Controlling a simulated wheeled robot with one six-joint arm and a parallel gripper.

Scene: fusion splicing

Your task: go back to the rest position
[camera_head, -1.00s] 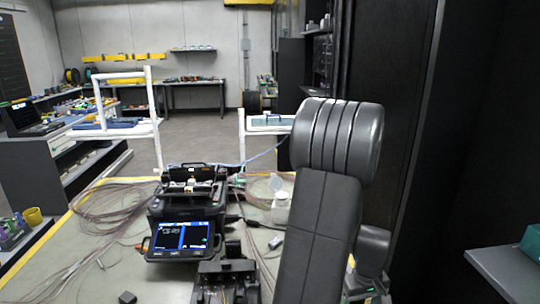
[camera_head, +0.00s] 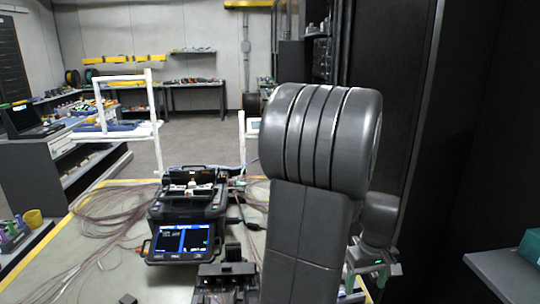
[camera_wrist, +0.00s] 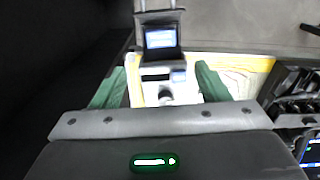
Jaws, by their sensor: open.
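My gripper (camera_wrist: 162,76) shows in the wrist view, with its two green fingers wide apart and nothing held between them. Below and beyond the fingers are a device with a small lit screen (camera_wrist: 160,38) and part of the table. The fusion splicer (camera_head: 186,232), black with a lit blue screen, stands on the table left of my arm. Its top is open.
The yellow-edged table (camera_head: 102,266) carries loose fibre coils (camera_head: 98,214) left of the splicer. A black fixture (camera_head: 226,280) stands in front of it. A dark cabinet (camera_head: 395,100) rises at the right. A grey shelf (camera_head: 510,272) juts in at the lower right.

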